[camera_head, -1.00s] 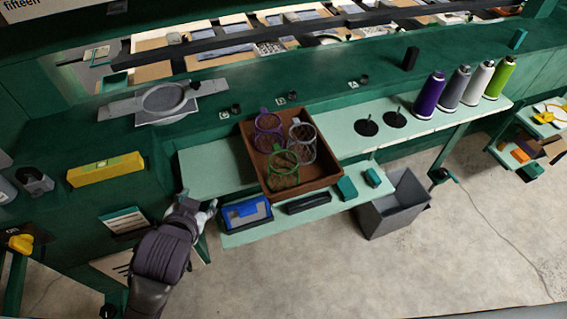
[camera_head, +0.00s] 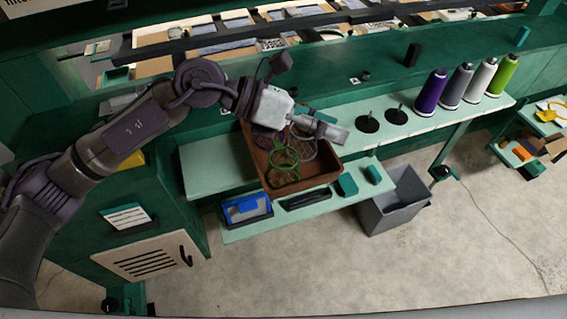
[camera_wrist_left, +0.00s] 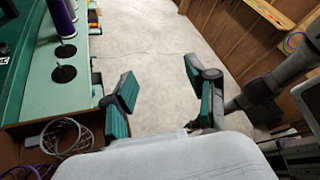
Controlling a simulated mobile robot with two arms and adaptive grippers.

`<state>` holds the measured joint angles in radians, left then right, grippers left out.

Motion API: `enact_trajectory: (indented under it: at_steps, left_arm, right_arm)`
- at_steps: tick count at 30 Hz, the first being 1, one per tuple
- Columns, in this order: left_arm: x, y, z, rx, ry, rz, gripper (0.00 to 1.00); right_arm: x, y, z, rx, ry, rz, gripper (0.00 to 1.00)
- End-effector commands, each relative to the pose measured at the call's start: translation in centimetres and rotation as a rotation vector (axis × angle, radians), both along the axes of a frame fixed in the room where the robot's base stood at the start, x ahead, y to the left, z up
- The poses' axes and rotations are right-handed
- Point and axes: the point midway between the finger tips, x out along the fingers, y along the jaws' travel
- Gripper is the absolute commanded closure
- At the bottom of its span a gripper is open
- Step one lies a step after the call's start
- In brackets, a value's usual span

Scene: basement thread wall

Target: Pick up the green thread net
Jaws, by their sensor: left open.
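The green thread net (camera_head: 284,166) lies in the brown tray (camera_head: 306,185) on the pale green shelf, near its front. A purple net (camera_head: 266,139) and a grey net beside it are partly hidden by my left gripper (camera_head: 337,124). That gripper is over the back right of the tray, above the nets, with open, empty jaws. In the left wrist view my open jaws (camera_wrist_left: 160,84) point over the floor. The grey net (camera_wrist_left: 66,134) and the purple net (camera_wrist_left: 22,171) show at lower left there; I cannot make out the green one. My right gripper is not in view.
Several thread cones stand at the shelf's right, with a purple one (camera_head: 431,93) nearest the tray. Two black spindles (camera_head: 367,124) stand between. A blue box (camera_head: 246,208) and teal blocks (camera_head: 347,185) sit in front. A grey bin (camera_head: 395,212) stands on the floor.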

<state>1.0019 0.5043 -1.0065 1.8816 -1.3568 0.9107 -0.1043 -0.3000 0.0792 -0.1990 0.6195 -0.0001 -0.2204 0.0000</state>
Motion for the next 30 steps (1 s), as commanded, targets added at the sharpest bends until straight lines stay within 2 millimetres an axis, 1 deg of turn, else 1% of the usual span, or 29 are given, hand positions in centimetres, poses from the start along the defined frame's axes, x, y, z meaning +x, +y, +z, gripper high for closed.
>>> enact_trajectory:
  at_steps: [1,2,3,4,6,9,10,12,14,21,24,27,30]
  left_arm:
    - [1.7,2.0,-1.4,0.169,-0.092,-0.012,0.43]
    - [2.5,3.4,-2.3,0.267,-0.134,-0.017,0.43]
    - [3.8,5.3,-3.2,0.385,-0.182,-0.018,0.43]
    - [4.6,6.7,-3.6,0.466,-0.211,-0.016,0.43]
    - [6.3,9.7,-4.1,0.621,-0.26,-0.005,0.43]
    - [7.7,12.6,-4.2,0.759,-0.295,0.011,0.43]
    - [8.0,13.1,-4.2,0.782,-0.299,0.013,0.43]
    - [8.3,13.6,-4.6,0.812,-0.303,0.017,0.43]
    - [8.4,13.4,-5.2,0.818,-0.302,0.016,0.43]
    - [8.8,11.5,-9.5,0.813,-0.3,0.014,0.43]
    - [9.0,10.9,-10.9,0.811,-0.301,0.015,0.43]
    - [9.2,10.7,-11.7,0.811,-0.303,0.016,0.43]
    - [9.2,10.4,-12.1,0.811,-0.304,0.015,0.43]
  right_arm:
    - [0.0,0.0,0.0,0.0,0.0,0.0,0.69]
    - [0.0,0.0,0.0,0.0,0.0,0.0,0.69]
    - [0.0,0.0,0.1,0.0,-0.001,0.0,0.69]
    - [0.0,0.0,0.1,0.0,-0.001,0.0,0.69]
    - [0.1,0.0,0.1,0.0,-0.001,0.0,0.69]
    - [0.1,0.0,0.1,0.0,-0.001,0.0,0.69]
    - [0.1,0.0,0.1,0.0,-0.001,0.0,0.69]
    - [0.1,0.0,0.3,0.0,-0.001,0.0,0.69]
    - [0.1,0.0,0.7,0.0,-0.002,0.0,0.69]
    - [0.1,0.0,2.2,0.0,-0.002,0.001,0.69]
    - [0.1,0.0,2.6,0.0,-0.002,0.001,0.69]
    - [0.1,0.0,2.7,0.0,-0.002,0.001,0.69]
    - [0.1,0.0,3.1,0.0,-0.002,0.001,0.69]
